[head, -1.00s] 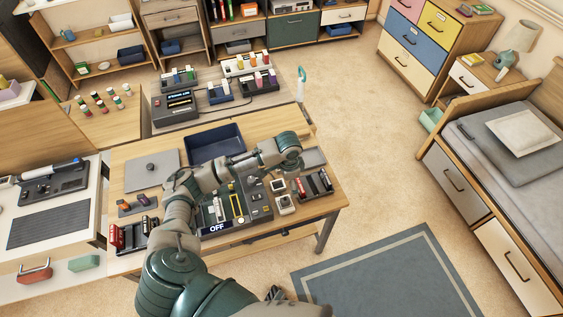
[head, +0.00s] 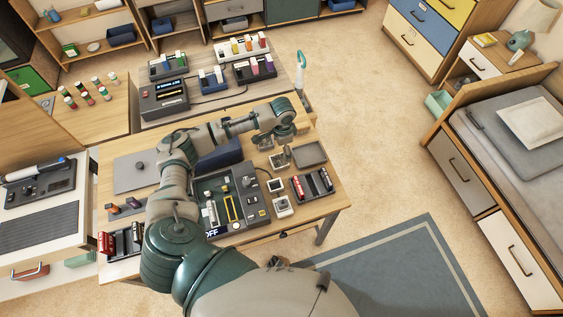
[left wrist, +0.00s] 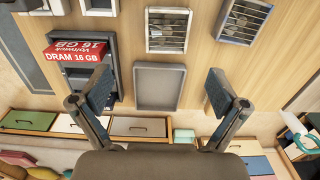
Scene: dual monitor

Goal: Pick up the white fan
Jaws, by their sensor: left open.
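A small white square part with a grey middle (head: 283,207), which looks like the white fan, lies on the wooden desk left of the red-and-black RAM rack (head: 312,184). Other small square parts lie beyond it, so I am not certain which is the fan. My left gripper (head: 281,138) hangs over the far right of the desk, past these parts, its fingers partly hidden. In the left wrist view the gripper (left wrist: 158,92) is open and empty, fingers apart above a grey tray (left wrist: 160,87). Two slatted square parts (left wrist: 167,28) (left wrist: 240,20) lie above the tray there.
A dark open case with components (head: 228,200) lies left of the parts. A blue bin (head: 219,155) stands behind my left arm. A small dark shape at my arm's lower edge may be my right gripper (head: 278,262).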

